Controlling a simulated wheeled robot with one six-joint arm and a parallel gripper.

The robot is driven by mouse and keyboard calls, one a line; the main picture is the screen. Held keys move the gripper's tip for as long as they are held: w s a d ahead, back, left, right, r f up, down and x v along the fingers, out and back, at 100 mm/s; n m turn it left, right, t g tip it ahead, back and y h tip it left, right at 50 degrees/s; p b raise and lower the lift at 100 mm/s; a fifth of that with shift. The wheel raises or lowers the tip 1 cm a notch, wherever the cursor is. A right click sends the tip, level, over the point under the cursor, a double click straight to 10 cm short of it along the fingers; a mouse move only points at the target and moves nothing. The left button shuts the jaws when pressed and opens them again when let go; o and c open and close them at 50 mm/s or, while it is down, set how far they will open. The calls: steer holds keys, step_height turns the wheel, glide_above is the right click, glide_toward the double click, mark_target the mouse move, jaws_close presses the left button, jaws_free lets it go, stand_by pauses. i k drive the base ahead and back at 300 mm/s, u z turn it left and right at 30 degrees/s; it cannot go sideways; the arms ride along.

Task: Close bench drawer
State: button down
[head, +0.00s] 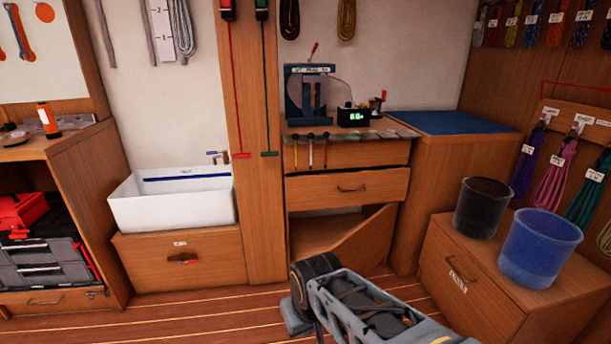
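The bench (306,154) stands in the middle of the head view, against the back wall. Its wooden drawer front (320,193) has a dark bar handle (352,189) and sits below a plain upper panel. The drawer front seems to stand a little forward of that panel, but I cannot tell how far it is out. Its inside is hidden. Part of my grey and black arm shows at the bottom centre, in front of and below the bench. My gripper's fingers are not in view.
An open space with a slanted wooden panel (362,240) lies under the drawer. A box (465,276) at right carries a black bucket (482,207) and a blue bucket (540,248). A white sink (174,205) stands at left. Striped floor (200,310) is clear at lower left.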

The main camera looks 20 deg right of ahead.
mark_target(312, 190)
steer(key=i, duration=1.2)
steer(key=z, duration=0.7)
